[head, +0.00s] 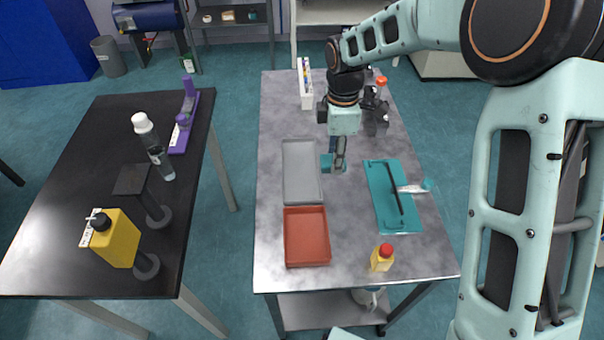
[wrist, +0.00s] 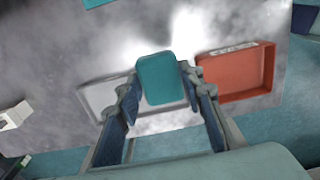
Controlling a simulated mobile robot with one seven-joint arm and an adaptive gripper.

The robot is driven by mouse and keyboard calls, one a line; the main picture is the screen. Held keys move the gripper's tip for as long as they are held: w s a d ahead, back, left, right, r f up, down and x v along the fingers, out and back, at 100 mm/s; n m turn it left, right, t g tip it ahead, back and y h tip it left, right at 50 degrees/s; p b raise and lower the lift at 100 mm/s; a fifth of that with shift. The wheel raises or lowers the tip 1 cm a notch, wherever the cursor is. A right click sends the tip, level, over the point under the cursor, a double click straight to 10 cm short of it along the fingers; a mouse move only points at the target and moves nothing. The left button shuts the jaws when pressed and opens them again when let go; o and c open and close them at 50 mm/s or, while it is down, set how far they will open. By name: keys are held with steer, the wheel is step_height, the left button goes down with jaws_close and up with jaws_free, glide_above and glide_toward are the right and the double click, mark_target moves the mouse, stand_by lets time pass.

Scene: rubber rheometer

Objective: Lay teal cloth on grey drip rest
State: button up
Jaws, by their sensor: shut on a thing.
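The teal cloth (head: 327,164) is a small folded block in my gripper (head: 338,160). In the wrist view the cloth (wrist: 163,78) sits between the two fingertips (wrist: 160,88), which are shut on it. The grey drip rest (head: 301,172) is a long, shallow grey tray on the metal bench. In the head view the cloth shows just right of the drip rest's right rim. In the wrist view the cloth and fingers cover the middle of the drip rest (wrist: 92,98). The cloth's exact height above the bench is hard to tell.
A red tray (head: 306,240) adjoins the drip rest's near end. A teal tray (head: 384,180) with a black bar and a scoop-like tool lies right. A yellow bottle (head: 381,259) stands at the near edge, a white box (head: 305,92) behind. A black table (head: 90,165) stands left.

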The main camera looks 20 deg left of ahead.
glide_above(303, 186)
steer(key=f, duration=0.6)
steer(key=shift+d+f+p, duration=0.25)
steer(key=shift+f+p, duration=0.1)
steer(key=shift+p, duration=0.05)
steer(key=shift+a+f, duration=0.2)
steer(key=shift+f, duration=1.6)
steer(key=shift+f, duration=0.1)
steer(key=o, duration=0.6)
steer(key=shift+f, duration=0.15)
steer(key=o, duration=0.5)
step_height(303, 186, up, 13)
steer(key=shift+f, duration=0.2)
